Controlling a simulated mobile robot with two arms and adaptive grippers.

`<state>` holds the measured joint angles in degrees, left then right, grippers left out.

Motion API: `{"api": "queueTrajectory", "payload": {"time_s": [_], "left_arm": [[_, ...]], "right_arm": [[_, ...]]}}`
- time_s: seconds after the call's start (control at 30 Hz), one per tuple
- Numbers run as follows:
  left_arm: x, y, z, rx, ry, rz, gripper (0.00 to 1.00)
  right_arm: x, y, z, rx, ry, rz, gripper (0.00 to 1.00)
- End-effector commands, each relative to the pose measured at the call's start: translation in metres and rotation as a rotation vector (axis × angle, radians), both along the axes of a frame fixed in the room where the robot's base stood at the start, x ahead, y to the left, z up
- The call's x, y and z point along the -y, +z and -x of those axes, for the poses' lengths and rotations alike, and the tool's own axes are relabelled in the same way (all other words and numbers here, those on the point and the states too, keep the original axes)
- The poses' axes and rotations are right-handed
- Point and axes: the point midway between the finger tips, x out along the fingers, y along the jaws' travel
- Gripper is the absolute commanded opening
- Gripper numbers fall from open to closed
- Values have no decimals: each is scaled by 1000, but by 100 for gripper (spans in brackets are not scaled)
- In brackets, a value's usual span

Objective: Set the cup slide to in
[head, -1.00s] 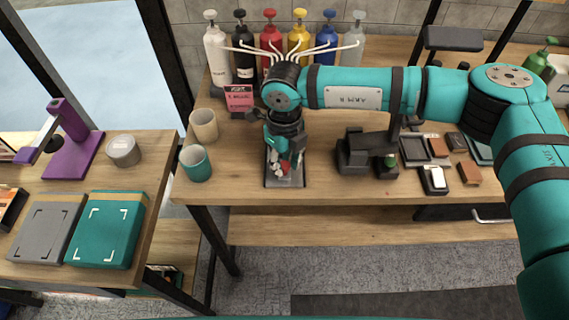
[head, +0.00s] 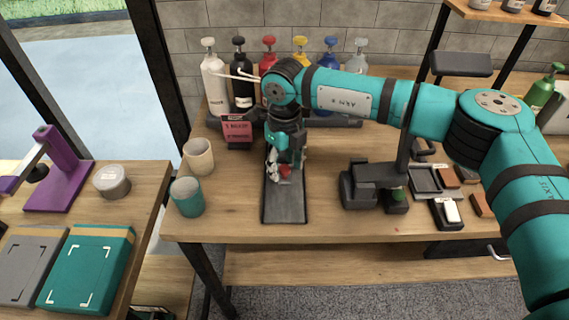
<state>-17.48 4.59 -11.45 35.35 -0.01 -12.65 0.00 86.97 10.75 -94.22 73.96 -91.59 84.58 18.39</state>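The cup slide's dark flat track (head: 284,207) lies on the wooden table, running from the front edge toward the back below the row of pump bottles. My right gripper (head: 285,172) points down over the back part of the track. A small red part (head: 285,171) shows at its fingertips, among pale finger parts. The gripper hides the far end of the track, and I cannot tell whether the fingers grip the red part or only touch it. My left gripper is not in view.
A beige cup (head: 199,157) and a teal cup (head: 187,197) stand left of the track. Pump bottles (head: 243,90) line the back. A red-and-black sign (head: 237,131) stands behind the cups. A black device (head: 375,186) stands to the right. The front strip of track is bare.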

Motion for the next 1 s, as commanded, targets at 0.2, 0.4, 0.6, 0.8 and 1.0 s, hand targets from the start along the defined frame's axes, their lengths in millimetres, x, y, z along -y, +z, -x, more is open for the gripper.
{"api": "queueTrajectory", "payload": {"time_s": [0.2, 0.4, 0.6, 0.8, 1.0], "left_arm": [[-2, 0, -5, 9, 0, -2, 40], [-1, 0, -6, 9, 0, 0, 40], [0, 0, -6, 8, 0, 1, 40], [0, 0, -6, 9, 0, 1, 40], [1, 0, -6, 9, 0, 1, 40]], "right_arm": [[0, 1, 0, 0, 0, 0, 49], [0, 24, -1, 3, 0, -1, 49], [0, 67, -1, 4, 0, -1, 49], [0, 103, 0, 1, -1, -1, 49], [0, 118, 0, 0, 0, 0, 49]]}}
